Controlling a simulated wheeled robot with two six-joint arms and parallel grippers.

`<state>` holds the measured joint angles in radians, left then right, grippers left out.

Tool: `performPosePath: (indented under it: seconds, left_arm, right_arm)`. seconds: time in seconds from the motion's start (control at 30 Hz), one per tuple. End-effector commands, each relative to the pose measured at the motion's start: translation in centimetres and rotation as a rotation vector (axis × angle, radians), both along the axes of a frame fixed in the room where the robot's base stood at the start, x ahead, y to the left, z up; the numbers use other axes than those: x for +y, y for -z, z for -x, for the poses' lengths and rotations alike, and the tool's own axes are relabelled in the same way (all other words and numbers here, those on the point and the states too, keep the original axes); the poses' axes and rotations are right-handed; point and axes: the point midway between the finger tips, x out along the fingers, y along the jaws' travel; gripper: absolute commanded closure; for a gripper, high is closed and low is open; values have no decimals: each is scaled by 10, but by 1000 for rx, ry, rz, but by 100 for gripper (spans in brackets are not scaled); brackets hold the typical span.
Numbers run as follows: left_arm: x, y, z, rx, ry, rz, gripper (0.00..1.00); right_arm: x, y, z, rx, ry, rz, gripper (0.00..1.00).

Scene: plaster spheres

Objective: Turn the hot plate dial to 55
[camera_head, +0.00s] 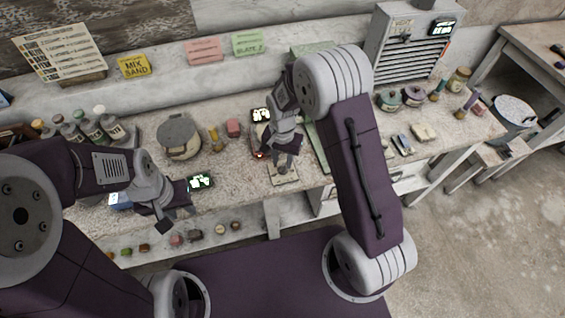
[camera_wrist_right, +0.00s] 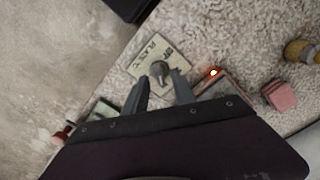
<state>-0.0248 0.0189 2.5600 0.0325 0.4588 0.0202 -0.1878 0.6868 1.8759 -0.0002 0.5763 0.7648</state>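The dial (camera_wrist_right: 159,70) is a round grey knob with a short pointer, on a pale dial plate (camera_wrist_right: 146,48) with dark lettering partly readable as "PLATE". The setting is too small to read. My right gripper (camera_wrist_right: 162,88) is open, its two fingers apart, with the knob just beyond and between the fingertips; I cannot tell whether they touch it. In the head view my right gripper (camera_head: 284,164) is over the pale dial plate (camera_head: 284,178) at the bench's front edge and hides the knob. My left gripper (camera_head: 177,219) appears open and empty, at the front edge further left.
A device with a lit display (camera_head: 261,115) and a red light (camera_wrist_right: 213,72) stands beside the dial plate. Another lit display (camera_head: 200,182) is near my left gripper. A lidded grey pot (camera_head: 178,134), bottles (camera_head: 92,129) and a pink block (camera_wrist_right: 281,95) stand on the bench.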

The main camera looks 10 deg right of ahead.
Motion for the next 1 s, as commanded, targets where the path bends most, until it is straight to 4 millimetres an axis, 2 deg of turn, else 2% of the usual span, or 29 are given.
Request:
performPosePath:
  seconds: [0.1, 0.3, 0.43, 0.9, 0.97, 1.0]
  left_arm:
    - [0, 2, 0, 0, 0, 0, 64]
    - [0, 2, 0, 0, 0, 0, 64]
    - [0, 2, 0, 0, 0, 0, 64]
    - [0, 2, 0, 0, 0, 0, 64]
    - [0, 2, 0, 0, 0, 0, 64]
    - [0, 2, 0, 0, 0, 0, 64]
  right_arm:
    - [0, -28, -1, -6, 0, -1, 68]
    - [0, -61, -1, -4, 0, -1, 68]
    - [0, -68, -1, -3, 0, -1, 68]
    - [-2, -68, -1, -1, 4, 0, 68]
    - [-6, -76, -5, -23, 16, -4, 68]
    - [-10, -87, -8, -48, 30, -8, 68]
